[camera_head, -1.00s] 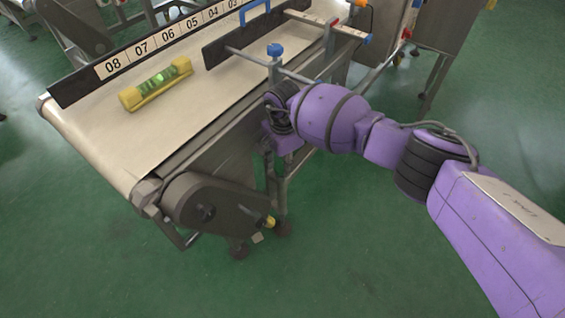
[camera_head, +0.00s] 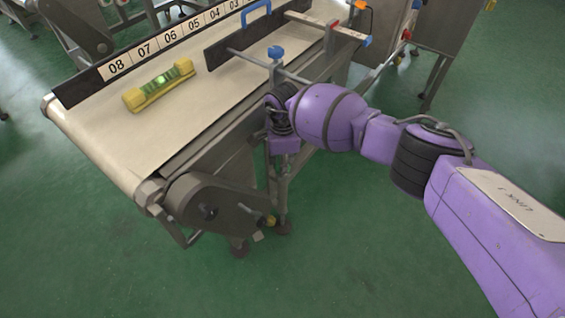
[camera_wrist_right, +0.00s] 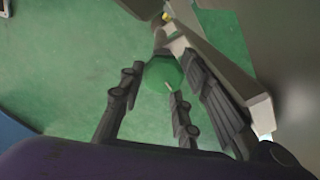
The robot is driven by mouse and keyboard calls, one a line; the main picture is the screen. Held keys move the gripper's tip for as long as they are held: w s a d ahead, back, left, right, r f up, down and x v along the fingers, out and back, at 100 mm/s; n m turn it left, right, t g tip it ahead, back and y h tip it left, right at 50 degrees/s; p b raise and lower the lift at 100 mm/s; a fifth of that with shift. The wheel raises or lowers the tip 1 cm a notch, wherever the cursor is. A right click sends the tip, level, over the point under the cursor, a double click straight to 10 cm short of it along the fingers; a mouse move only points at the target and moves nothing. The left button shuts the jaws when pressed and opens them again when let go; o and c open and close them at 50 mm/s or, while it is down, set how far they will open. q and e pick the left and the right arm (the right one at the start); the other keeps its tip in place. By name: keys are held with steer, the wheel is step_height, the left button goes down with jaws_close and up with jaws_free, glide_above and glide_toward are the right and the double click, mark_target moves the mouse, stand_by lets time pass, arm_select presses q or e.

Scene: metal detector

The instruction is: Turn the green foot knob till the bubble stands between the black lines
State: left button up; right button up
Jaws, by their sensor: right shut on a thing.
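A yellow spirit level (camera_head: 140,101) with a green vial (camera_head: 160,82) lies on the pale conveyor belt. The vial shows a bright patch, but the bubble and black lines are too small to tell apart. The green foot knob (camera_wrist_right: 164,75) shows in the right wrist view, between the dark fingers of my right gripper (camera_wrist_right: 158,82), which is shut on it. In the head view my right wrist is beside the conveyor's near side, pointing down, and its fingers and the knob are hidden there. My left gripper is not in view.
The conveyor belt (camera_head: 105,130) runs from lower left to upper right, with a numbered rail (camera_head: 160,49) behind. A blue-topped clamp post (camera_head: 275,53) stands close to my wrist. A dark drive housing (camera_head: 205,205) is at the near end. The green floor in front is clear.

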steer(key=shift+s+d+f, duration=0.2)
steer(key=shift+s+f, duration=0.1)
steer(key=o, duration=1.1)
steer(key=shift+r, duration=0.1)
steer(key=shift+c, duration=0.2)
steer(key=shift+w, duration=0.1)
steer(key=shift+r, duration=0.15)
step_height(320, 180, up, 7)
steer(key=shift+r, duration=0.15)
